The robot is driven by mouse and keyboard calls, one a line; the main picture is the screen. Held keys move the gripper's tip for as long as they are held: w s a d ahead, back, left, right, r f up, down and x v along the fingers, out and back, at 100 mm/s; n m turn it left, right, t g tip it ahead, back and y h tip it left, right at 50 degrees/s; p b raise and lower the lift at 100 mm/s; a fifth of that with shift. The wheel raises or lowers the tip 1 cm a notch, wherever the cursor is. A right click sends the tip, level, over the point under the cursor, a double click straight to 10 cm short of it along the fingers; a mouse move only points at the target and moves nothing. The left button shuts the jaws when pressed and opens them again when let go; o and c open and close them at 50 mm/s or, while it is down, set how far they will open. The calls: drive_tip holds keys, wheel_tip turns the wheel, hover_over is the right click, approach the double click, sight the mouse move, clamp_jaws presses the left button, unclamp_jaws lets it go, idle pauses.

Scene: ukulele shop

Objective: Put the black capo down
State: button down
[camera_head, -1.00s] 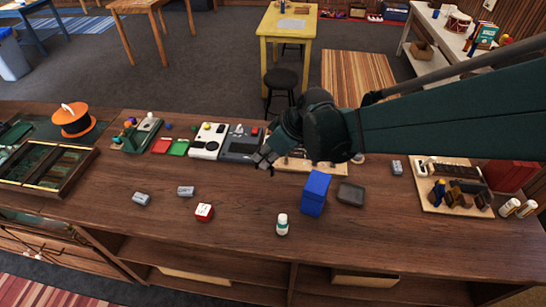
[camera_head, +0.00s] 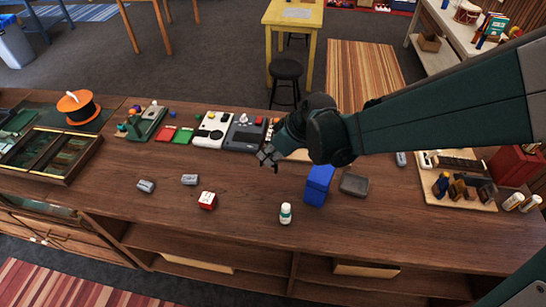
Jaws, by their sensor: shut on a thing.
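My gripper (camera_head: 268,158) is above the wooden counter (camera_head: 245,180), just in front of the grey device near its back edge. Its grey fingertips point down and to the left, and they are shut. The black capo is in the fingers, but it is too small and dark against them to make out clearly. I cannot tell whether it touches the counter.
A blue box (camera_head: 318,186), a dark grey block (camera_head: 354,184), a white bottle (camera_head: 286,214) and a red-and-white cube (camera_head: 207,200) stand nearby. Two small grey pieces (camera_head: 189,179) (camera_head: 146,186) lie left. A grey device (camera_head: 244,133) is behind. Bare counter lies between.

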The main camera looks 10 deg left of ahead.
sight(277, 166)
drive_tip(key=shift+f, duration=2.45)
drive_tip(key=shift+f, duration=0.1)
drive_tip(key=shift+f, duration=1.95)
drive_tip(key=shift+f+b, duration=0.2)
drive_tip(key=shift+b, duration=0.1)
drive_tip(key=c, duration=2.6)
unclamp_jaws()
drive_tip(key=shift+o, duration=0.2)
drive_tip(key=shift+r, duration=0.25)
drive_tip(key=shift+p+v, duration=0.4)
drive_tip(key=shift+v, duration=5.55)
